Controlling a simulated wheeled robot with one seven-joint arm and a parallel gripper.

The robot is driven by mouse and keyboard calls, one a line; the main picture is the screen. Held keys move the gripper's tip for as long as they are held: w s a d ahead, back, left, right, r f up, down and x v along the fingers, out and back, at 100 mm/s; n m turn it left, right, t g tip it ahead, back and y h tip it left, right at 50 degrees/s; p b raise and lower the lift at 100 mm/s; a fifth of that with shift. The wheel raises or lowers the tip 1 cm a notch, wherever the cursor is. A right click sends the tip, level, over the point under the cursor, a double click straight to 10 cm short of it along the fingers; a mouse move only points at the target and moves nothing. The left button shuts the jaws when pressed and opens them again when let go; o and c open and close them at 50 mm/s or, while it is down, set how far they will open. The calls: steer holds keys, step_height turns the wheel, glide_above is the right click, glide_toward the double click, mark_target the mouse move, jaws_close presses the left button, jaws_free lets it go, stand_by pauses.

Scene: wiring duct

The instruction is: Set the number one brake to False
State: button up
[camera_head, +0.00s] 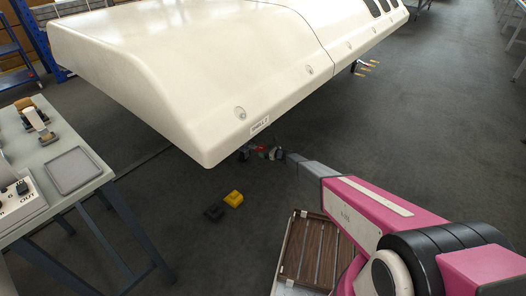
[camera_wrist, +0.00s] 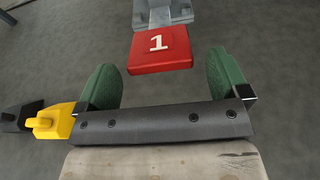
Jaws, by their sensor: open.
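A red block marked with a white 1 (camera_wrist: 159,50) sits at the top middle of the wrist view, on a grey metal part (camera_wrist: 165,13). I take it as the number one brake. My gripper (camera_wrist: 160,78) has its two green fingers spread apart, left and right of the red block's near edge. I see no contact between the fingers and the block. In the head view, my gripper (camera_head: 275,154) is small and partly under the large white shell's lower edge, with a bit of red (camera_head: 262,149) beside it. The brake's True or False setting cannot be read.
The big white shell (camera_head: 190,70) overhangs the area. A yellow block (camera_head: 233,198) and a black block (camera_head: 214,212) lie on the floor nearby. A table (camera_head: 95,188) with a grey tray (camera_head: 73,171) stands at left. A slatted wooden platform (camera_head: 318,252) is near my arm.

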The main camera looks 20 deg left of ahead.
steer(key=v, duration=0.7)
steer(key=shift+s+d, duration=0.1)
